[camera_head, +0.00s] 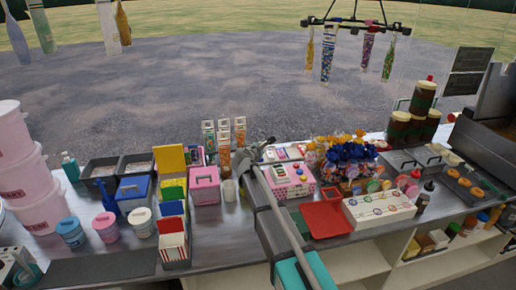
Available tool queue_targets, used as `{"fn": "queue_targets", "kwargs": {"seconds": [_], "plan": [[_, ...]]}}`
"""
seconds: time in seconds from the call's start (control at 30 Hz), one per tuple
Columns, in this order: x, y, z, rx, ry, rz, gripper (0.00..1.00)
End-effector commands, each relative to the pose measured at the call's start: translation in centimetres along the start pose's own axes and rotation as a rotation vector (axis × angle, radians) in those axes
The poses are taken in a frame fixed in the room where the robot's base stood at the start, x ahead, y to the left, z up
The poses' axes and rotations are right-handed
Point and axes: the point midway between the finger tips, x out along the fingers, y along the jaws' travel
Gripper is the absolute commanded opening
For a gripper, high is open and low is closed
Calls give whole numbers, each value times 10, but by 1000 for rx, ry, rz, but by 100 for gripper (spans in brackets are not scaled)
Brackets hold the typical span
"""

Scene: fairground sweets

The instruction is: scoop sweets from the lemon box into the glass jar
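A yellow panel (171,158), which looks like the raised lid of the lemon box, stands upright left of centre on the metal counter. The inside of that box and any sweets in it cannot be made out. A small pale cup-like vessel (229,190) stands right of the pink box; I cannot tell whether it is the glass jar. My gripper (243,160) is at the end of my arm, over the counter near the centre and right of the yellow panel. It is small and dark here, so its fingers and any scoop cannot be told apart.
A pink box (205,186), a blue box (133,191) and a green box (173,189) crowd around the yellow panel. Several tall packets (224,140) stand behind. A red tray (325,219) lies right of my arm. The front counter (225,240) has bare room.

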Motion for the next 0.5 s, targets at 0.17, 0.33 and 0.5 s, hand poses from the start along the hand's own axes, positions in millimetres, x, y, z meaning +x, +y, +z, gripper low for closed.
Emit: {"fn": "queue_targets", "kwargs": {"seconds": [0.17,0.33,0.5], "plan": [[0,-19,-3,96,0,40,0],[2,-31,-5,176,-1,73,0],[3,-42,-8,245,-1,101,0]]}}
